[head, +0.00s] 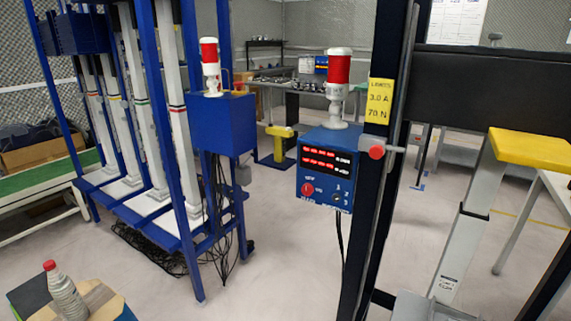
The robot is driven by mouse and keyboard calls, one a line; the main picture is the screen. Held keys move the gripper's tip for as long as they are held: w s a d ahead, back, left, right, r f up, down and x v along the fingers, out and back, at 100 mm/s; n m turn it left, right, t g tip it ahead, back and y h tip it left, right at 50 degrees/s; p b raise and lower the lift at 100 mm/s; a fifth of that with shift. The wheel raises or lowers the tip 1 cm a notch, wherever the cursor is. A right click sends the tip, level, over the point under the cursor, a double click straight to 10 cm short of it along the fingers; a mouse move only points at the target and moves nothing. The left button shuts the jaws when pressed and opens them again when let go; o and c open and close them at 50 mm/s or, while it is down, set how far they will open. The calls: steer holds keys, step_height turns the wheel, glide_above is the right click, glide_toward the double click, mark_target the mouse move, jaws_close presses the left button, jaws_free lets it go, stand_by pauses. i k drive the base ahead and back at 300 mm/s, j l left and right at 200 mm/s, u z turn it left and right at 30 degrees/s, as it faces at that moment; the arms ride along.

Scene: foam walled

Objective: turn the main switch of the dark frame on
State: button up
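The dark frame (387,70) stands right of the middle in the head view. A blue control box (325,172) is fixed to its left side. The box has a black panel with lit red digits (318,157). Below the panel on the left is a round red main switch (307,188) with small white labels around it. Which way the switch points is too small to tell. A smaller selector (336,198) sits to its right. A red and white signal lamp (338,88) stands on the box. My gripper is not in view.
A blue frame (165,120) with white columns and its own blue box (222,122) stands at left. A red knob (376,152) sticks out of the dark post beside the control box. A bottle (64,292) stands at lower left. Floor (270,260) between the frames is clear.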

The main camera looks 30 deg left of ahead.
mark_target(308, 189)
steer(key=u, duration=1)
